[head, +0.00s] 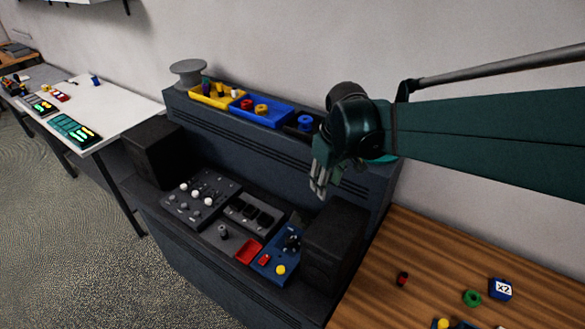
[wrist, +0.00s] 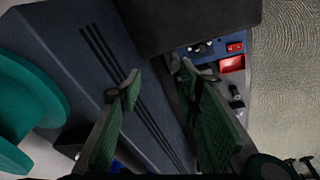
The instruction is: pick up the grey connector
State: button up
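A small grey connector (head: 223,231) stands on the console's lower deck, left of a red tray (head: 248,251). A small dark grey piece beside the red tray in the wrist view (wrist: 235,92) looks like the same connector. My gripper (head: 320,182) is in the air above the right part of the console, well to the right of and higher than the connector. In the wrist view its two green-padded fingers (wrist: 159,72) stand apart with nothing between them. The connector lies off to the right of the fingers in that view.
A dark box (head: 335,245) flanks the deck on the right, another (head: 153,152) on the left. A knob panel (head: 201,196) and a blue panel (head: 277,262) border the connector. Yellow (head: 205,98) and blue (head: 272,117) bins stand on the upper ledge.

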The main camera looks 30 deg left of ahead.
jog(key=s+a+f+n+g, duration=0.15)
jog(key=s+a+f, duration=0.3)
jog(key=a, duration=0.45)
jog(key=s+a+f+n, duration=0.3)
jog(key=a+f, duration=0.3)
jog(key=a, duration=0.4)
jog(key=n+h+b, duration=0.1)
jog(key=n+h, duration=0.1)
jog(key=n, duration=0.1)
send_over(221, 228)
notch_tip(221, 228, down, 10)
jog(key=shift+d, duration=0.1)
jog(key=shift+f, duration=0.1)
jog(key=shift+w+f, duration=0.1)
jog(key=shift+f, duration=1.1)
jog(key=shift+f, duration=0.1)
jog(key=shift+f, duration=2.5)
jog(key=shift+c, duration=0.7)
jog(key=c, duration=0.8)
